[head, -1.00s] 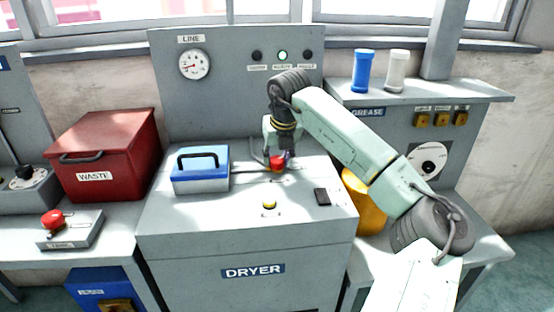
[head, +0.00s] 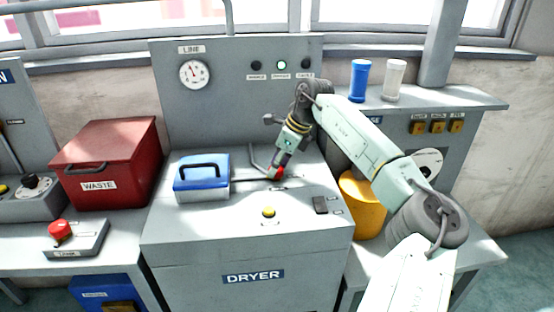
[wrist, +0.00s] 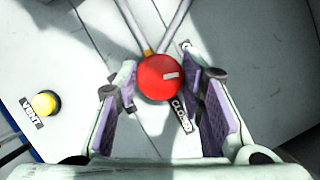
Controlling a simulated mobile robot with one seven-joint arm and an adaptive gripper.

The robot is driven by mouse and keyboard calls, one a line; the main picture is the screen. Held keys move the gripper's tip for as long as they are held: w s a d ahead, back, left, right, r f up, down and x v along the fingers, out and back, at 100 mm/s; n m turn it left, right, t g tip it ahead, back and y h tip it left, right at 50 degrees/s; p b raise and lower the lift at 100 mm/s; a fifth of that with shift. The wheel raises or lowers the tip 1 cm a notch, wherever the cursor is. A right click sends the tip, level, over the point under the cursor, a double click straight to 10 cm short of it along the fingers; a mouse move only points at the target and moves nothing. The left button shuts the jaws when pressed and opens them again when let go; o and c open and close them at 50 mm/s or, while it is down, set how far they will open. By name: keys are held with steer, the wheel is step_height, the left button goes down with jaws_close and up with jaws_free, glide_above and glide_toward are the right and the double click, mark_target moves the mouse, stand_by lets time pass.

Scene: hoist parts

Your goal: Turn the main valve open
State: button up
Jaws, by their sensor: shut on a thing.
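The valve's round red knob (wrist: 160,77) lies between the fingertips of my gripper (wrist: 161,84) in the wrist view. A white mark is on its face, and a CLOSED label (wrist: 181,114) is on the panel beside it. Grey pipes lead away behind the knob. In the head view the red knob (head: 278,173) sits on the dryer's top (head: 240,215), partly hidden by my gripper (head: 281,164), which leans over it. My gripper is shut on the knob.
A blue-lidded box (head: 202,180) stands left of the valve. A yellow VENT button (wrist: 45,103) and a dark switch (head: 320,205) are nearby on the dryer top. The LINE gauge (head: 195,74) is on the back panel. A yellow container (head: 364,208) stands to the right.

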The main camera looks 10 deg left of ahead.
steer(key=shift+n+g+p, duration=0.6)
steer(key=shift+n+p, duration=0.4)
steer(key=shift+n, duration=0.6)
steer(key=o, duration=1.1)
steer(key=shift+o, duration=0.2)
steer(key=v, duration=1.2)
steer(key=shift+w+a, duration=0.1)
steer(key=shift+w, duration=0.05)
